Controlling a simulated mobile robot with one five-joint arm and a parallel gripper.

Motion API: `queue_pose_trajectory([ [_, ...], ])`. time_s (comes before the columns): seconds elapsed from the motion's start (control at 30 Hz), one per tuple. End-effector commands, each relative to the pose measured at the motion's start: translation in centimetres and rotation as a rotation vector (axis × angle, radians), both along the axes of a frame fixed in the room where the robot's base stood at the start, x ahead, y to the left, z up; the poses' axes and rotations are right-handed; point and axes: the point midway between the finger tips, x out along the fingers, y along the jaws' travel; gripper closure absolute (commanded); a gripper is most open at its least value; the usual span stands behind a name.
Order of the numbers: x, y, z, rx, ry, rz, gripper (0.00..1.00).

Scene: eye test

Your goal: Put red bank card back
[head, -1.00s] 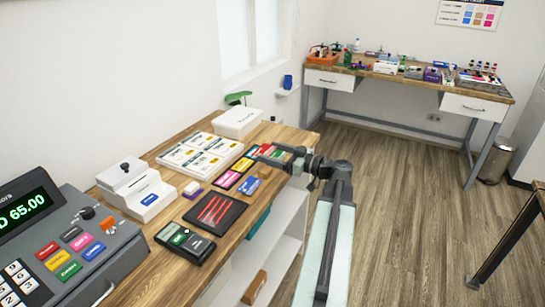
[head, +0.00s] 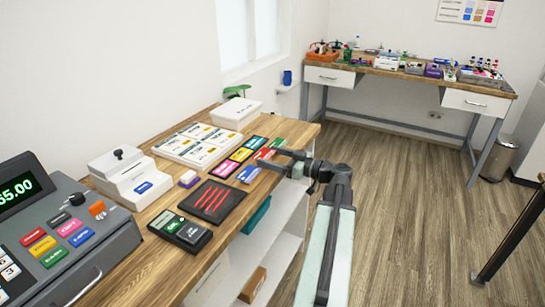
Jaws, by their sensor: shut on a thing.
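The red bank card (head: 263,154) shows in the head view near the far end of the wooden counter, just left of my gripper. My gripper (head: 276,152) reaches in from the right and is shut on the red card; the contact is small and partly hidden. A blue card (head: 249,174) lies nearer, and a green card (head: 277,143) lies beyond the red one.
A dark tray with red stripes (head: 213,202), a card terminal (head: 180,231) and a cash register (head: 60,225) stand nearer on the counter (head: 180,275). White price sheets (head: 198,146) and a white box (head: 237,112) lie behind the cards.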

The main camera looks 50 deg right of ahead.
Motion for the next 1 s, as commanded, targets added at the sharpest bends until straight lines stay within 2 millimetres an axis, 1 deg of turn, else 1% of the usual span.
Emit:
queue_pose_trajectory([
  [0.57,0.1,0.1,-1.2,0.000,0.000,0.001,0.60],
  [0.6,0.1,0.1,-1.2,0.000,0.000,0.001,0.21],
  [0.67,0.1,0.1,-1.1,0.000,0.000,0.001,0.04],
  [0.7,0.1,0.1,-1.1,0.000,0.000,0.001,0.00],
  [0.9,0.0,0.1,-1.1,0.000,0.000,0.002,0.00],
  [1.0,-0.7,-0.1,-1.1,0.000,0.000,0.001,0.00],
])
